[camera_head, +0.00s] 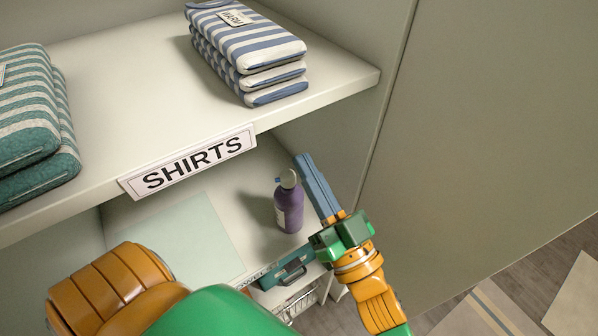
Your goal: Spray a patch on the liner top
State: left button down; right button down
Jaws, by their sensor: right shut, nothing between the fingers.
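A purple spray bottle (289,208) with a grey pump head stands upright on the lower shelf. A pale green flat sheet (190,240) lies on that shelf to its left; it may be the liner, and I see no distinct patch on it. My right gripper (304,160) is shut, with its blue fingers pressed together and nothing held. It is just right of the bottle, pointing up in the picture; I cannot tell whether it touches the bottle. My left gripper is not in view.
The upper shelf, with a SHIRTS sign (188,162) on its front edge, overhangs the lower shelf. It holds blue-striped bundles (245,50) and green-striped bundles (30,115). A teal handled piece (287,268) is at the lower shelf's front. A grey panel (490,130) bounds the right.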

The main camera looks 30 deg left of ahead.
aim_at(288, 178)
jog(key=a+f, duration=0.1)
jog(key=f, duration=0.1)
jog(key=shift+w+a+f+b, duration=0.1)
jog(key=shift+a+f+b, duration=0.2)
jog(key=shift+a+f, duration=0.05)
jog(key=shift+f, duration=0.35)
